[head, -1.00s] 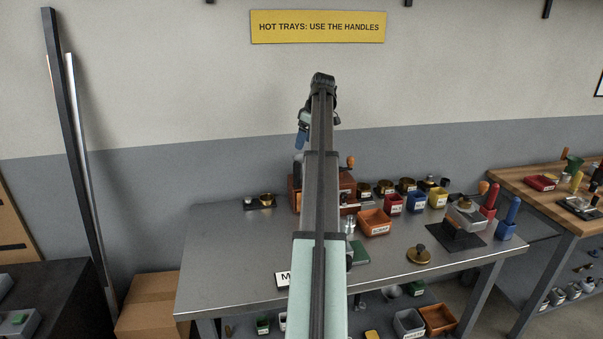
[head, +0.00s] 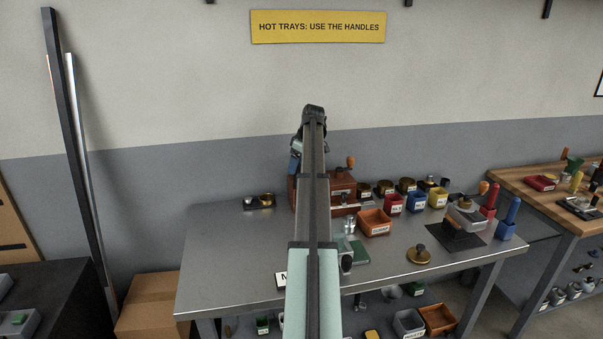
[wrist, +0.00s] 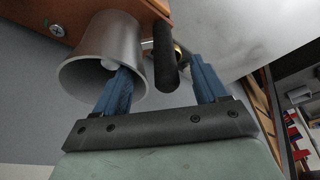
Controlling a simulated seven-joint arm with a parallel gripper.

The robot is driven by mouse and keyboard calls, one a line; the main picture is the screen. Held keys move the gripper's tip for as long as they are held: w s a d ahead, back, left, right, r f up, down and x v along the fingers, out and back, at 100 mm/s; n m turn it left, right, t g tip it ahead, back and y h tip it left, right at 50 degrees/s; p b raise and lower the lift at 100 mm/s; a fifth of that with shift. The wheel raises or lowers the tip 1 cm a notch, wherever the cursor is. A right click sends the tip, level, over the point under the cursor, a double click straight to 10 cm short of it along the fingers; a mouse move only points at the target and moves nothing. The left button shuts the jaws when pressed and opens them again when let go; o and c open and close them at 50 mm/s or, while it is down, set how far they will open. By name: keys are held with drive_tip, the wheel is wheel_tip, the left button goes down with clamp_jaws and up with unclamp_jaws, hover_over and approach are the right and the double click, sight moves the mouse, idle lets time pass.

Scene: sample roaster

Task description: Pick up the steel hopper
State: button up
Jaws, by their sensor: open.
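The steel hopper (wrist: 98,55) is a grey metal cup with its wide mouth facing the wrist camera, beside the brown roaster body (wrist: 60,15). In the head view I cannot make the hopper out behind my arm. My gripper (wrist: 160,66) is open, with blue fingers. A dark rounded handle (wrist: 166,55) stands between the fingers, close to the hopper; I cannot tell whether it belongs to it. The left finger overlaps the hopper's rim in the picture; contact is unclear. In the head view my gripper (head: 294,166) is beside the upper left of the brown roaster (head: 341,190).
The steel table (head: 225,275) holds an orange bin (head: 374,222), red, blue and yellow bins, and a brass-coloured knobbed weight (head: 421,254). The table's left front is mostly clear.

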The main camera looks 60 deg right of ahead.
drive_tip(key=shift+x, duration=1.25)
drive_tip(key=c, duration=1)
